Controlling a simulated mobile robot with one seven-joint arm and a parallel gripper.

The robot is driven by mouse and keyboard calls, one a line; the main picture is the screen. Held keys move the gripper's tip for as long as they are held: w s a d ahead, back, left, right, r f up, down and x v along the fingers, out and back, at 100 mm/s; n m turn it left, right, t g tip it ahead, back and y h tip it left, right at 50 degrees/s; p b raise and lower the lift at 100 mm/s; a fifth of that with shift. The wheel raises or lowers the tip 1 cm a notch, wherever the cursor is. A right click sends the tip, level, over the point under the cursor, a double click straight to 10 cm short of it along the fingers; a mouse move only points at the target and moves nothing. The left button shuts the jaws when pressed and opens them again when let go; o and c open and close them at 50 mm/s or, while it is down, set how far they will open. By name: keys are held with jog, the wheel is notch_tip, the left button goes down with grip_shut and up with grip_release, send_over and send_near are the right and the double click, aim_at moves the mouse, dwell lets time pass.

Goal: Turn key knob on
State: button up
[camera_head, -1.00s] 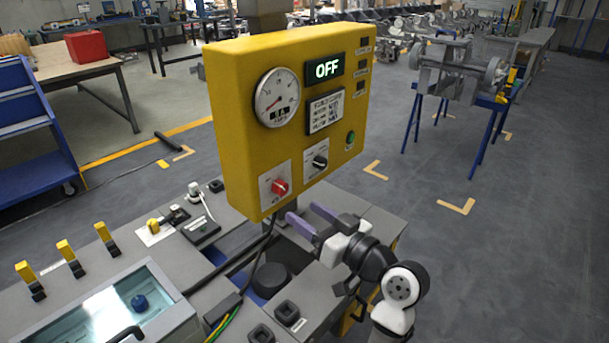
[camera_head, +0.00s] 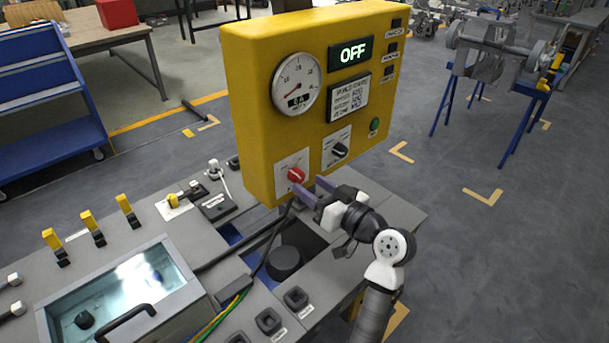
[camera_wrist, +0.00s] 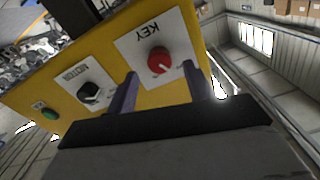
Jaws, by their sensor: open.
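The key knob (camera_head: 296,175) is red with a pale pointer mark and sits on a white plate low on the yellow control box (camera_head: 262,130). In the wrist view the red knob (camera_wrist: 160,61) shows on a plate labelled KEY, ahead of the fingertips and between their lines. My gripper (camera_head: 313,189) is open, its two purple fingers pointing at the box just below and right of the knob. In the wrist view my gripper (camera_wrist: 161,80) shows empty fingers spread on either side of the knob. Whether a finger touches the plate, I cannot tell. The box's display (camera_head: 351,53) reads OFF.
A black selector knob (camera_head: 339,150) is right of the key knob, and a green button (camera_head: 374,125) is further right. Below is a grey bench (camera_head: 150,235) with yellow-handled levers (camera_head: 88,222), cables and a glass-topped case (camera_head: 120,290).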

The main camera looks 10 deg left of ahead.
aim_at(301, 178)
jog(key=shift+x, duration=1.65)
jog(key=shift+p, duration=0.3)
jog(key=c, duration=1)
